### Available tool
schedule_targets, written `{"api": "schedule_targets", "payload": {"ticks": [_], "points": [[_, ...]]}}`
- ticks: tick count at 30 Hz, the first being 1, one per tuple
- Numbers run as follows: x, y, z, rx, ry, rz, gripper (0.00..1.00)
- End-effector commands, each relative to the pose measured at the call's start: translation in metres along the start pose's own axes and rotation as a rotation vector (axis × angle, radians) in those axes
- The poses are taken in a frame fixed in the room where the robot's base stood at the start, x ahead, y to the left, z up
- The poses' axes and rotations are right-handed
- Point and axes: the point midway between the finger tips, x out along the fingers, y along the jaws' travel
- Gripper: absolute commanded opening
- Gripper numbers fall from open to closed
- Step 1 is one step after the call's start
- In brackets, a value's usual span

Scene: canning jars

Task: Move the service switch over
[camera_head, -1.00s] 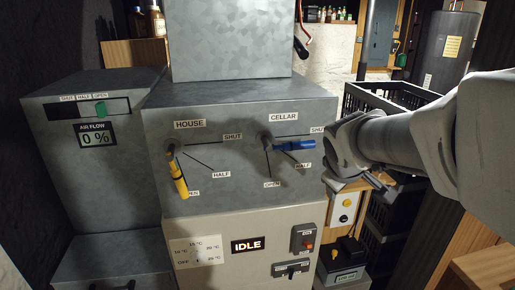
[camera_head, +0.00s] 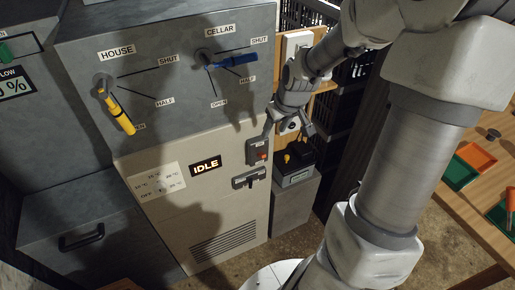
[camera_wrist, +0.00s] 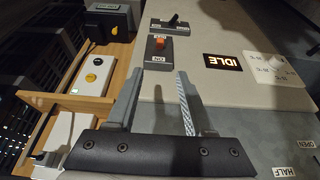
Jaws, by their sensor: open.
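I cannot read which control is named the service switch. A small grey box with an orange-red rocker (camera_head: 263,156) is on the cream cabinet front, right of the IDLE display (camera_head: 205,165). Below it is a plate with a black lever (camera_head: 249,179). In the wrist view, which is turned over, the rocker (camera_wrist: 159,43) lies just beyond the fingertips, with an ON label on its near side. The black lever (camera_wrist: 174,19) is farther off, tilted. My gripper (camera_head: 288,131) is open and empty in front of the cabinet's right edge; its fingers (camera_wrist: 158,77) touch neither control.
A yellow HOUSE lever (camera_head: 118,112) and a blue CELLAR lever (camera_head: 234,61) stick out above. Beside the cabinet are a wooden board, a white box with a yellow button (camera_wrist: 92,77) and a black battery-like box (camera_head: 293,160). A wooden bench (camera_head: 455,215) stands at right.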

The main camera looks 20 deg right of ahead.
Motion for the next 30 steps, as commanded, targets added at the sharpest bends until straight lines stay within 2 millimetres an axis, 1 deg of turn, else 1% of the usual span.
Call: {"api": "schedule_targets", "payload": {"ticks": [5,14,21,24,27,30], "points": [[0.020,-0.001,0.002,0.000,-0.002,-0.005,0.53],[0.079,-0.002,0.002,-0.002,-0.003,-0.004,0.53],[0.129,-0.002,0.002,-0.002,-0.003,-0.003,0.53],[0.146,-0.001,0.001,-0.003,-0.002,-0.002,0.53],[0.159,-0.001,0.001,0.000,-0.002,-0.002,0.53],[0.168,0.000,0.001,-0.001,-0.001,-0.001,0.53]]}}
